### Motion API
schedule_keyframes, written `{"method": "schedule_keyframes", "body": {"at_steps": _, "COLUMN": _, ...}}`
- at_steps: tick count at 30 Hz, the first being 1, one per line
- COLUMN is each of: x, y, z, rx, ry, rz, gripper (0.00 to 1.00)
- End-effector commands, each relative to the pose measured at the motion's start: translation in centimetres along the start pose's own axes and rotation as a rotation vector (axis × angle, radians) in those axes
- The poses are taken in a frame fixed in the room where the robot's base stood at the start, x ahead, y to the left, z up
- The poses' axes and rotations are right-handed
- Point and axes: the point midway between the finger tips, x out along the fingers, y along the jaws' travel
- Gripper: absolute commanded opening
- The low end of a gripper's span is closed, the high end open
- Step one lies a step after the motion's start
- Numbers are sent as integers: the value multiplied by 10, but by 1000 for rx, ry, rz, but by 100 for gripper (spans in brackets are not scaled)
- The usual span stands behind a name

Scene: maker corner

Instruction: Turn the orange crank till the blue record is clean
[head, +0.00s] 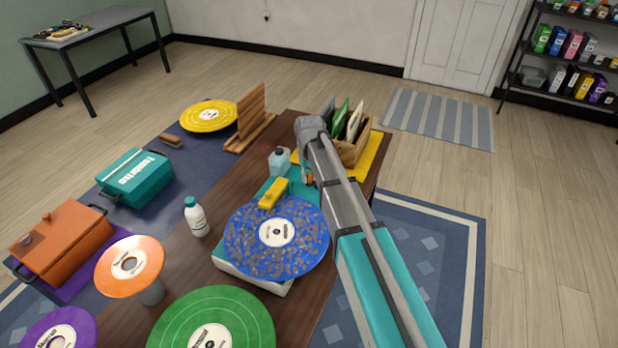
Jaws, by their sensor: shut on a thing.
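The blue record (291,245) lies flat on the cleaning machine, over its pale base (247,274). Grey-brown specks of dirt cover much of its face around a white label. A yellow arm piece (272,194) reaches over the record's back edge. The machine's teal part (261,187) shows behind it. My arm comes in from the lower right. My gripper (307,176) is low beside the machine's back right, mostly hidden by my arm. It is shut on the orange crank (309,180), of which only a small bit shows.
A clear bottle (279,161) stands close behind the machine, and a wooden record crate (352,150) stands on a yellow mat at the back right.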

Motion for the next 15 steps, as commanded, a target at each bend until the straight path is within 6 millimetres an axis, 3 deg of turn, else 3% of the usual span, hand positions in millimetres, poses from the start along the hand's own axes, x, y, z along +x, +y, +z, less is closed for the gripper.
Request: {"method": "schedule_keyframes", "body": {"at_steps": 15, "x": 0, "y": 5, "z": -20, "rx": 494, "ry": 2, "rz": 4, "gripper": 0}}
